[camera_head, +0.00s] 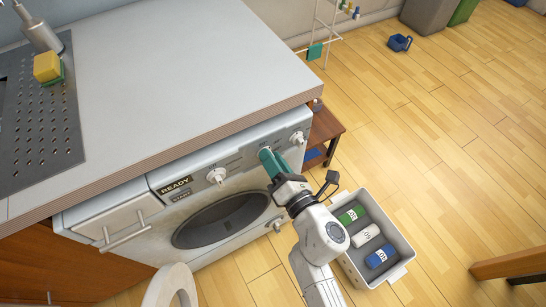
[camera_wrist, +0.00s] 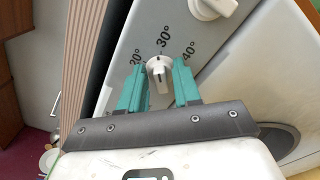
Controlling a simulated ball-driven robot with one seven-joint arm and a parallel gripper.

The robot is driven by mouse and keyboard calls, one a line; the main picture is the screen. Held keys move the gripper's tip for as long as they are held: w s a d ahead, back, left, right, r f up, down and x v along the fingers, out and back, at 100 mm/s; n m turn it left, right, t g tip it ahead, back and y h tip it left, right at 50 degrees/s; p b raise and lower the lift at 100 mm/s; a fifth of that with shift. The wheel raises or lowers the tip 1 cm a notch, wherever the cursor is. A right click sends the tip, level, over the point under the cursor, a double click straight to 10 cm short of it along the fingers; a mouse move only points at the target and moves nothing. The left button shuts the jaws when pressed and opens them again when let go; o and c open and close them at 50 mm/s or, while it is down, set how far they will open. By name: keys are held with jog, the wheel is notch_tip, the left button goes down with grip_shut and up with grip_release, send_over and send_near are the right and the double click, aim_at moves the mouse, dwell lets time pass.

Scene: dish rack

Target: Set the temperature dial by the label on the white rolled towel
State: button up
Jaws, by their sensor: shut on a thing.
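The temperature dial (camera_wrist: 158,72) is a white knob with a raised bar, on the washing machine's (camera_head: 217,193) front panel. Marks around it read 30° and 40°, with a third mark partly covered, probably 20°. Which mark it points to is unclear. My gripper (camera_wrist: 159,84) has its teal fingers on both sides of the dial, shut on it; in the head view my gripper (camera_head: 267,154) reaches the panel and hides most of the dial. The white rolled towel (camera_head: 358,239) lies in the basket between a green and a blue one; its label is too small to read surely.
A light grey basket (camera_head: 400,243) stands on the floor right of my arm. Other white knobs (camera_head: 216,176) and a READY display (camera_head: 175,186) are on the panel. The grey worktop (camera_head: 180,80) overhangs the machine. A small wooden shelf (camera_head: 325,124) stands beside it.

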jog(key=m+p, duration=0.2)
jog(key=m, duration=0.6)
jog(key=f+m+p, duration=0.1)
jog(key=m+p, duration=0.2)
jog(key=m, duration=0.6)
jog(key=m+p, duration=0.3)
jog(key=m, duration=0.6)
jog(key=shift+s+a+f, duration=0.2)
jog(key=shift+s+f, duration=0.05)
jog(key=shift+f, duration=0.05)
jog(key=o, duration=0.7)
jog(key=shift+r, duration=0.1)
jog(key=v, duration=1)
jog(key=shift+s+d, duration=0.3)
